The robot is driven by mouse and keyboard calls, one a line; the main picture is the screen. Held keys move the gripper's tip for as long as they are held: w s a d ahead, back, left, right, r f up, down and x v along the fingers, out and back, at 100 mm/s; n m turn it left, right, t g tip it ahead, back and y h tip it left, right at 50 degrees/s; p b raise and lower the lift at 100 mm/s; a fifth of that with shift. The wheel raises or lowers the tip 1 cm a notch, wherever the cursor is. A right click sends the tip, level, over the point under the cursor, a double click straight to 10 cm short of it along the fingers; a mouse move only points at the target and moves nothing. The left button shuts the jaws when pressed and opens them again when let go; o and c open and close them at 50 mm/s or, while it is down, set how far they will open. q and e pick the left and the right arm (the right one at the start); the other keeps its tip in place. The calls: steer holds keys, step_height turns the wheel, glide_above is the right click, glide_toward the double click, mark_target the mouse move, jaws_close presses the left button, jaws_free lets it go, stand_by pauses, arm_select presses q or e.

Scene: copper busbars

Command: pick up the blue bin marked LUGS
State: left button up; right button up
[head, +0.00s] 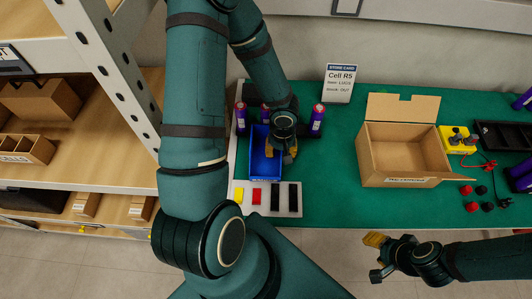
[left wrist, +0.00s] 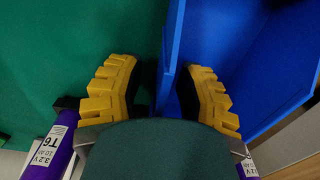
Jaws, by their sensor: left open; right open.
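The blue bin (head: 259,165) stands on the green mat, partly hidden by my left arm; it also shows in the left wrist view (left wrist: 245,50). No LUGS marking is readable on it. My left gripper (head: 281,152) is over the bin's right side. In the left wrist view its yellow fingers (left wrist: 165,95) are open, one on each side of an upright bin wall, with gaps visible between wall and fingers. My right gripper (head: 376,256) is open and empty, in front of the table's front edge.
Purple cells (head: 317,119) stand close behind the bin. A white tray (head: 266,199) with colored pieces lies in front. An open cardboard box (head: 402,155) is to the right, with clear mat (head: 330,170) between. A white card (head: 339,83) stands behind. Shelving (head: 70,150) is at left.

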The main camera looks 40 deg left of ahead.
arm_select(q)
jaws_close()
steer(key=shift+r, duration=0.1)
step_height(320, 180, up, 18)
steer(key=p, duration=1.2)
steer(key=shift+p, duration=0.4)
arm_select(e)
step_height(320, 180, up, 13)
steer(key=w, duration=0.2)
steer(key=shift+d+r+t, duration=0.2)
steer(key=shift+d+t, duration=0.1)
steer(key=shift+d, duration=0.05)
